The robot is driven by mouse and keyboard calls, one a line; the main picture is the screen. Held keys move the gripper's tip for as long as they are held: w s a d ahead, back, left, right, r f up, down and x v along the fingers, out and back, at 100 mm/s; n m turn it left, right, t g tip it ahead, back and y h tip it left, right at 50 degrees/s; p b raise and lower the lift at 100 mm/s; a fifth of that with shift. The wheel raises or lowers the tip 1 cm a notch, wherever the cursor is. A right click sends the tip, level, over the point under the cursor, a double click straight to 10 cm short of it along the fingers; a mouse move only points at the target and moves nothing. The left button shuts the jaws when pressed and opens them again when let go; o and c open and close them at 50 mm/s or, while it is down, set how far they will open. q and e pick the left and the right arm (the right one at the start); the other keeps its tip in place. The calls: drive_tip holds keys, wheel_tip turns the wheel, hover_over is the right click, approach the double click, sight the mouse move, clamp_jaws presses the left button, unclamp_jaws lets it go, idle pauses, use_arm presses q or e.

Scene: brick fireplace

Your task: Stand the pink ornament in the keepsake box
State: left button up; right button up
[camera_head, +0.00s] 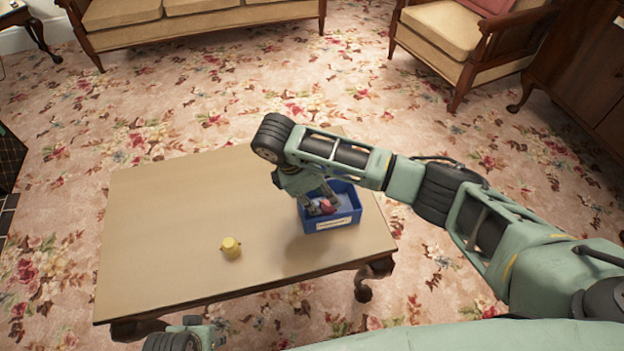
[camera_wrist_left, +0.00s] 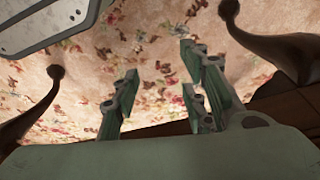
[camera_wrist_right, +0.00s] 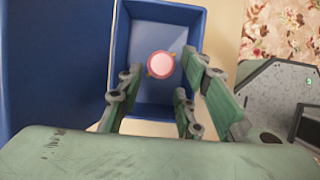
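The blue keepsake box (camera_head: 343,222) with a white label stands at the right end of the table. The pink ornament (camera_head: 327,206) is in it, partly hidden by my right gripper (camera_head: 318,206). In the right wrist view the ornament (camera_wrist_right: 160,64) shows as a pink disc with small tan side bits, inside a blue compartment (camera_wrist_right: 160,18). My right gripper (camera_wrist_right: 160,98) is open, its fingers on either side of the ornament with gaps between. My left gripper (camera_wrist_left: 160,95) is open and empty; its arm shows low in the head view, at the table's near edge.
A yellow ornament (camera_head: 231,248) with small side knobs stands on the wooden table (camera_head: 160,220), left of the box. The table's left and middle are otherwise clear. A sofa (camera_head: 190,12), an armchair (camera_head: 450,35) and a dark cabinet (camera_head: 585,75) stand beyond on the floral carpet.

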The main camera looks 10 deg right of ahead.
use_arm(q)
drive_tip(key=s+f+p, duration=0.2)
drive_tip(key=s+f, duration=0.1)
drive_tip(key=f, duration=0.5)
drive_tip(key=shift+s+a+f+g, duration=0.2)
drive_tip(key=shift+f+g, duration=0.1)
use_arm(e)
drive_tip(key=v, duration=0.7)
drive_tip(key=shift+r, duration=0.3)
drive_tip(key=shift+s+a+f, duration=0.1)
drive_tip(key=shift+a, duration=0.05)
